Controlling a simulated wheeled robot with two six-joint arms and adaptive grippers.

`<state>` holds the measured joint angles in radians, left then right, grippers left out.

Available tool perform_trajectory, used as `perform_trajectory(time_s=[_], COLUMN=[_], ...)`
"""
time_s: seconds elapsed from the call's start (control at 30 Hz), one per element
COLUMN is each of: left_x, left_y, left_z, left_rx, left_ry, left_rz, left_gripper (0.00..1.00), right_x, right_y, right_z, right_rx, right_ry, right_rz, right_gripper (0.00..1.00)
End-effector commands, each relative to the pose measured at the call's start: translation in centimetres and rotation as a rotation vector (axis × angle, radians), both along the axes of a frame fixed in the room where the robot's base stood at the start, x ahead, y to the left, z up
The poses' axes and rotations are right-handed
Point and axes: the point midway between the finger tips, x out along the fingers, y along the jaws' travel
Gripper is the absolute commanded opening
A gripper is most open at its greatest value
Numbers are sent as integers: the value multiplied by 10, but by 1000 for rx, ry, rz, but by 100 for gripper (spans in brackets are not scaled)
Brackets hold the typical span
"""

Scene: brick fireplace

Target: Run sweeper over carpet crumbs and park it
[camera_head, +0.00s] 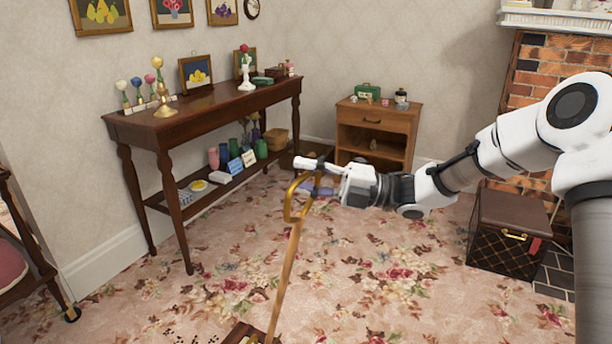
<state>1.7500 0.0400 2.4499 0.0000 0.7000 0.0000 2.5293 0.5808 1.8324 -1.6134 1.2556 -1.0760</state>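The carpet sweeper has a long tan handle (285,270) with a yellow loop grip at its top. Its brown head (243,334) is cut off by the bottom edge. My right gripper (308,176) has its fingers at the top of the loop, one above it and the other partly hidden, and appears closed on it. The handle leans, with its top to the right. Dark crumbs (182,335) lie on the floral carpet (395,270) left of the sweeper head. My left gripper is not in view.
A dark console table (200,115) with a lower shelf stands along the left wall. A small wooden cabinet (378,117) stands in the back corner. A dark brown box (505,242) sits by the brick fireplace (555,60). The middle carpet is clear.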

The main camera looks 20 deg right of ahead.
Motion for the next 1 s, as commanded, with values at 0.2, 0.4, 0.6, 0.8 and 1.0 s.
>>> perform_trajectory(time_s=[0.2, 0.4, 0.6, 0.8, 1.0], left_x=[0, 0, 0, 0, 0], left_y=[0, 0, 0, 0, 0], left_z=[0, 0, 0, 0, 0], left_rx=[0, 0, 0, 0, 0], left_ry=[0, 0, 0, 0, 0], left_rz=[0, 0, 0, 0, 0], left_gripper=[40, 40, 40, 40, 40], right_x=[-1, -17, -42, -56, -57], right_y=[-3, -33, -77, -101, -104], right_z=[0, -5, -14, -20, -22], right_rx=[2, 8, 8, 2, 0], right_ry=[-1, -3, -5, -3, 0], right_rz=[-2, -4, -4, -2, 0], right_gripper=[38, 38, 38, 38, 38])
